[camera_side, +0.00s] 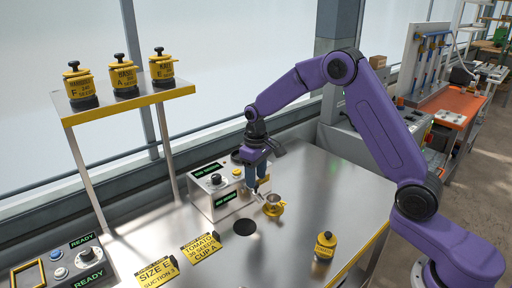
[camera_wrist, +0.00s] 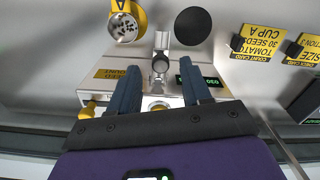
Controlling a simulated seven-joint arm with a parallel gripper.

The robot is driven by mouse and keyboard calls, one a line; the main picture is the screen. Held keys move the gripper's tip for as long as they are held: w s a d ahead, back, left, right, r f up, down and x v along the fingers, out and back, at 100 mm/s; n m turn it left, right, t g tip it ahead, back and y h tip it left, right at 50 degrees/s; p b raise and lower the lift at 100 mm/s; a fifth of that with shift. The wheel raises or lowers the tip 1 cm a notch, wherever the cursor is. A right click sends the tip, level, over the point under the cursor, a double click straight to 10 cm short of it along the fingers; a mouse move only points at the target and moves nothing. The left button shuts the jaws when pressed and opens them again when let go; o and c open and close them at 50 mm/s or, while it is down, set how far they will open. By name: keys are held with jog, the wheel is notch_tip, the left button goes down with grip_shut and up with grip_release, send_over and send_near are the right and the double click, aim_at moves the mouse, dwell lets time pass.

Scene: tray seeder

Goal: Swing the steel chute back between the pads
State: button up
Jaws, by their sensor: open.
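The steel chute (camera_wrist: 163,38) is a short grey piece sticking out from the counter box, with a round knob-like part (camera_wrist: 160,64) at its base. In the wrist view its outer end points between a yellow cup holding dark seeds (camera_wrist: 124,27) and a black round spot (camera_wrist: 193,26) on the table. My gripper (camera_wrist: 160,78) is open, its two blue fingers apart on either side of the chute's base, holding nothing. In the side view my gripper (camera_side: 258,186) points down in front of the counter box (camera_side: 215,190), and partly hides the chute. I cannot make out the pads clearly.
Yellow cards (camera_side: 201,248) lie at the table's front left. A yellow jar (camera_side: 325,246) stands at the right. A shelf (camera_side: 130,103) with three yellow jars rises at the left, and a button panel (camera_side: 75,262) is at front left. The table's middle right is clear.

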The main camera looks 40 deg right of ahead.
notch_tip(320, 180, up, 16)
dwell(0.4)
dwell(0.3)
jog(key=s+a+f+n, duration=0.1)
jog(key=s+a+n, duration=0.15)
jog(key=s, duration=0.55)
jog(key=s+a+f+n, duration=0.15)
jog(key=s+a, duration=0.25)
jog(key=s, duration=0.5)
jog(key=s+d+f+n, duration=0.2)
jog(key=s, duration=0.8)
jog(key=s+d+f+n, duration=0.2)
jog(key=s+d+n, duration=0.1)
jog(key=s, duration=0.8)
jog(key=shift+f+n, duration=0.3)
jog(key=shift+f, duration=0.05)
jog(key=shift+d, duration=0.1)
